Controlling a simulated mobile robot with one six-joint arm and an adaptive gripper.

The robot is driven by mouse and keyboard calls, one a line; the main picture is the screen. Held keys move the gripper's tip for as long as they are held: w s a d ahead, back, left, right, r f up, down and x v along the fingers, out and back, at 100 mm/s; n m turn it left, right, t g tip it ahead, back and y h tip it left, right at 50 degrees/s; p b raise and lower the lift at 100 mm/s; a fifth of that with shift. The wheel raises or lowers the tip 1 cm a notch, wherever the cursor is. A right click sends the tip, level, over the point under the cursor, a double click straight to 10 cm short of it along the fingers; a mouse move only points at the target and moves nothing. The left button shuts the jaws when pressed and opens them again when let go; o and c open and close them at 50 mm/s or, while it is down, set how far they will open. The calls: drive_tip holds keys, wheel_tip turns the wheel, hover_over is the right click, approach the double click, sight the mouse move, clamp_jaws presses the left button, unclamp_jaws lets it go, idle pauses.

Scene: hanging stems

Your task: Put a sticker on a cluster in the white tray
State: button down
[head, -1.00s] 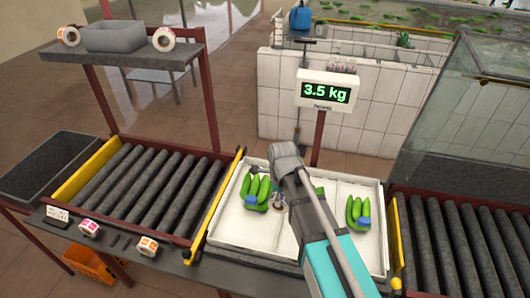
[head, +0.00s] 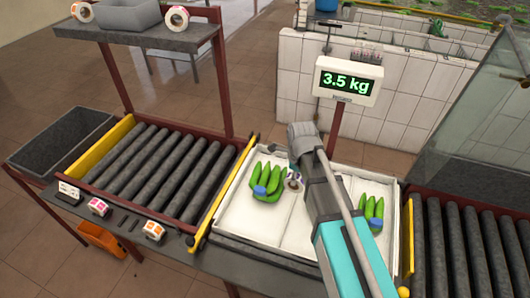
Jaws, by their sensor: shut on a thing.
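The white tray (head: 237,222) lies between the two roller beds and is split into compartments. A green banana cluster (head: 272,181) with a blue patch at its base is in the left part. Another cluster (head: 376,209) with a blue patch is in the right part. A third green cluster (head: 340,184) is mostly hidden behind my arm. My gripper (head: 293,178) is over the tray, just right of the left cluster, and is shut on a small roll (head: 293,182), apparently a sticker roll. My arm hides most of the fingers.
A scale display (head: 345,82) reading 3.5 kg stands behind the tray. Roller beds lie left (head: 165,175) and right (head: 455,240). Several sticker rolls are on the front ledge (head: 98,206) and the shelf (head: 176,17). A dark bin (head: 62,145) is far left.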

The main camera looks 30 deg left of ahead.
drive_tip(key=shift+w, duration=0.1)
drive_tip(key=a+r+n+p, duration=0.1)
drive_tip(key=a+r+p, duration=0.3)
drive_tip(key=a, duration=0.8)
drive_tip(key=shift+a+r+p, duration=0.15)
drive_tip(key=shift+r+p, duration=0.25)
drive_tip(key=shift+w+f, duration=0.1)
drive_tip(key=shift+f, duration=0.1)
drive_tip(key=shift+f+b, duration=2.7)
drive_tip(key=shift+b, duration=0.2)
drive_tip(key=shift+f, duration=0.2)
idle(0.4)
